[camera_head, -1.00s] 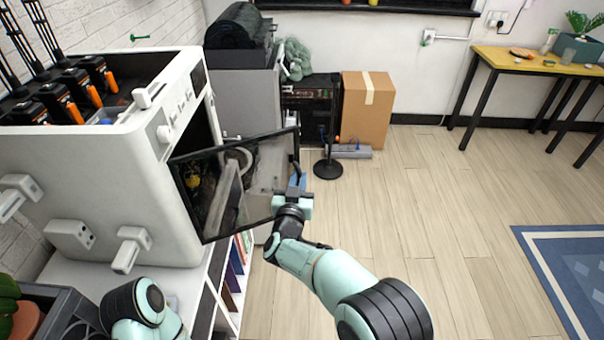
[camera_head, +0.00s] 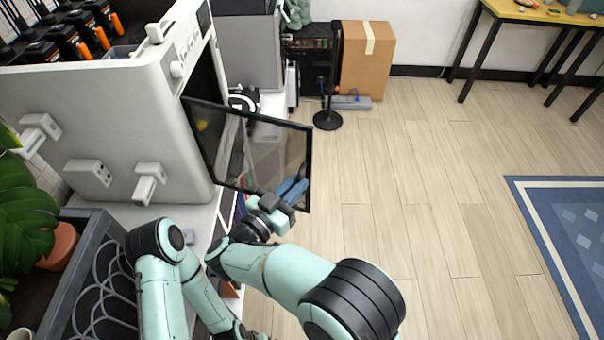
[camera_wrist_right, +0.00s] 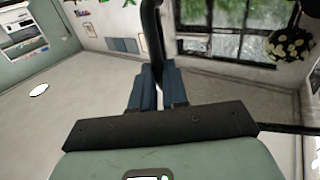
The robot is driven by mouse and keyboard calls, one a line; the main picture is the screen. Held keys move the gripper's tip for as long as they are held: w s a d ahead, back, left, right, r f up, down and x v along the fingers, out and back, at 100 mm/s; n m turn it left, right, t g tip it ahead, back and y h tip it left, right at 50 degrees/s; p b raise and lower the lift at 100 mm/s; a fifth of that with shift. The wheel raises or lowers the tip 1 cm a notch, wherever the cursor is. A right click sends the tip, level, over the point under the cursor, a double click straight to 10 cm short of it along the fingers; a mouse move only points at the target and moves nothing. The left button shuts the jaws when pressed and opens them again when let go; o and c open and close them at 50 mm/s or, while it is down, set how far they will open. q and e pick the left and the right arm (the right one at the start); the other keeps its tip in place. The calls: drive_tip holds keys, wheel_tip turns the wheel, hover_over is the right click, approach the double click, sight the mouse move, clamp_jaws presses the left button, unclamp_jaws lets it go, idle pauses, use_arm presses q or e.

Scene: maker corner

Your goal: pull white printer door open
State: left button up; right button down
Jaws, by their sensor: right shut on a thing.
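The white printer (camera_head: 125,130) stands at the left in the head view. Its black-framed, see-through door (camera_head: 262,148) is swung out from the front opening, well away from the body. My right gripper (camera_head: 291,188) is at the lower part of the door's free edge. In the right wrist view its blue fingers (camera_wrist_right: 157,92) are shut on a dark upright bar, the door handle (camera_wrist_right: 152,38). The handle is mostly hidden by the fingers in the head view. My left arm shows at the lower left, but its gripper is out of view.
A dark crate (camera_head: 75,260) with a potted plant (camera_head: 25,205) stands at the lower left. A cardboard box (camera_head: 367,60) and a black round-based stand (camera_head: 328,118) are behind the door. The wooden floor (camera_head: 420,190) to the right is clear, up to a blue rug (camera_head: 565,230).

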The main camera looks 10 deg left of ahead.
drive_tip(key=shift+v, duration=1.35)
drive_tip(key=shift+a, duration=0.15)
drive_tip(key=c, duration=1.1)
unclamp_jaws()
drive_tip(key=shift+w+a, duration=0.1)
drive_tip(key=shift+c, duration=0.2)
drive_tip(key=shift+r, duration=0.1)
wheel_tip(320, 180, up, 20)
drive_tip(key=p, duration=0.2)
